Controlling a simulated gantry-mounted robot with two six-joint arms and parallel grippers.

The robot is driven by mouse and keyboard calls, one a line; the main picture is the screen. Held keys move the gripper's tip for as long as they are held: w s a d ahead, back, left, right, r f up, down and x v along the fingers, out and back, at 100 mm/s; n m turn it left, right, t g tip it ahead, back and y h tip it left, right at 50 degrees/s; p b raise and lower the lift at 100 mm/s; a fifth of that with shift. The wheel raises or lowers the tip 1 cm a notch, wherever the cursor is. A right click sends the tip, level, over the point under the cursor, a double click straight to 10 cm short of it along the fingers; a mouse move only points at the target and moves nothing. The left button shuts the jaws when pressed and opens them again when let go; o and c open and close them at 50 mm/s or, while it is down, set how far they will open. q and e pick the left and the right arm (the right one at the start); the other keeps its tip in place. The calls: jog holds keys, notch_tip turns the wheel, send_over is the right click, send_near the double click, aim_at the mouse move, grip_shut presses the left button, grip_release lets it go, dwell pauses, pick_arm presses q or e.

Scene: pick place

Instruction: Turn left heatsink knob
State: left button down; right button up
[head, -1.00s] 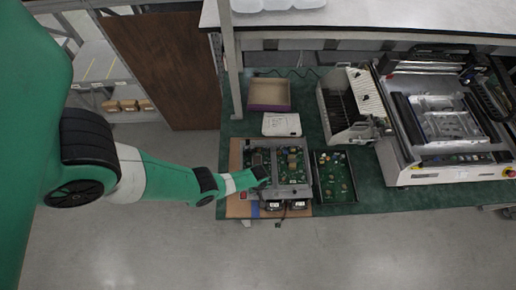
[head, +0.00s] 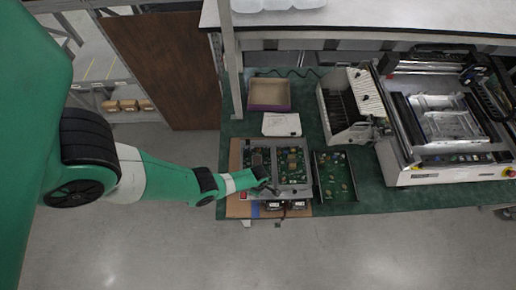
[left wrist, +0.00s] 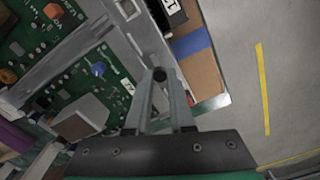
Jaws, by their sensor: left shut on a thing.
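My left gripper (head: 274,190) reaches in from the left to the front edge of a grey metal fixture (head: 308,190) that holds green circuit boards (head: 292,162). In the left wrist view, my left gripper (left wrist: 162,82) has its two fingers close together at the fixture's grey edge. A small dark round knob (left wrist: 159,74) shows at the fingertips, and the fingers are shut on it. How far the knob is turned cannot be told. My right gripper is in neither view.
A dark tray (head: 353,187) with a green board lies right of the fixture. A white box (head: 282,124) and an open brown box (head: 269,93) are behind it. A large white machine (head: 440,175) stands at the right. The floor in front is clear.

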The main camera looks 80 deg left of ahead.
pick_arm(q)
jog(key=shift+n, duration=0.8)
jog(key=c, duration=0.8)
grip_release()
jog(key=shift+o, duration=0.2)
